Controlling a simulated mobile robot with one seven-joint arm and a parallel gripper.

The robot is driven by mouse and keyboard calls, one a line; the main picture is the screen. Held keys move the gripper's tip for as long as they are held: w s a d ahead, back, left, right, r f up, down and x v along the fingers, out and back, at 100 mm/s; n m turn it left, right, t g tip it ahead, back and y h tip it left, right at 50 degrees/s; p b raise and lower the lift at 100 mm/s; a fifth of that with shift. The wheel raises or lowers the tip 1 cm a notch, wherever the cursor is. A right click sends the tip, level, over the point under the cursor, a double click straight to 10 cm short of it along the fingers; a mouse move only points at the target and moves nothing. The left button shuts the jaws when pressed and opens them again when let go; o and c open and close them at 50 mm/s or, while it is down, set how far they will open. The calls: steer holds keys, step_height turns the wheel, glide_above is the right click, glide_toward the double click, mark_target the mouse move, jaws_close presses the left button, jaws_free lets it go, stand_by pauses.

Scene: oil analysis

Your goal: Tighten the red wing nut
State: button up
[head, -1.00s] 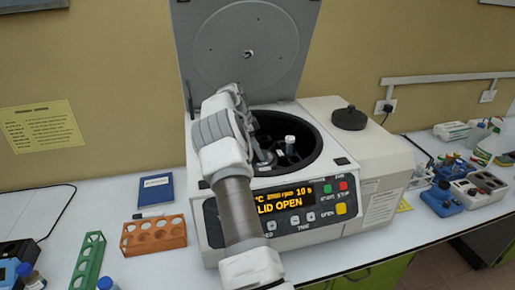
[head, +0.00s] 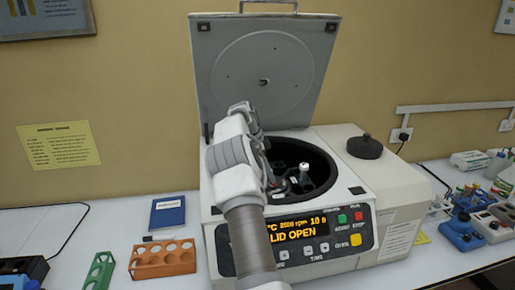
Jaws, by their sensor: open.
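The centrifuge (head: 390,190) stands on the bench with its grey lid (head: 262,82) raised. Its display reads "LID OPEN". Inside the dark round bowl (head: 318,150) is a rotor, and a tube with a white cap (head: 304,168) stands in it. My gripper (head: 275,182) is open, low over the left part of the bowl, close to the rotor. My arm comes up from the bottom and covers much of the gripper and the bowl's left side. I cannot clearly make out the red wing nut; the rotor's middle is small and partly hidden.
A black round knob-like lid (head: 365,147) sits on the centrifuge's right top. An orange rack (head: 162,258), a green rack (head: 99,271) and a blue book (head: 168,212) lie to the left. Several bottles and blue devices (head: 462,226) crowd the right. The raised lid stands behind my arm.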

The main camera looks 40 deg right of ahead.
steer(key=p+v, duration=0.3)
steer(key=v, duration=1.1)
steer(key=shift+r, duration=0.15)
steer(key=shift+a, duration=0.15)
steer(key=s+a+r+n+t+y+b, duration=0.1)
steer(key=s+a+r+n+t+b, duration=0.2)
steer(key=a+r+n, duration=0.45)
steer(key=s+a+r+n+t+y+b, duration=0.1)
steer(key=s+a+n, duration=0.1)
steer(key=s+a, duration=0.4)
steer(key=s+a+r+n+t+y, duration=0.1)
steer(key=s+a+n, duration=0.2)
steer(key=a, duration=0.5)
steer(key=s+a+f+n+t+b, duration=0.1)
steer(key=s+a+f+n, duration=0.4)
steer(key=s+a, duration=0.3)
steer(key=s+a+f+n+t+b, duration=0.1)
steer(key=s+a+f+n+b, duration=0.1)
steer(key=s+a+f+n, duration=0.4)
steer(key=s+a+f, duration=0.2)
steer(key=s, duration=0.3)
steer(key=shift+s+a+t+y, duration=0.2)
steer(key=shift+s+t+y, duration=0.15)
steer(key=shift+t+y, duration=0.05)
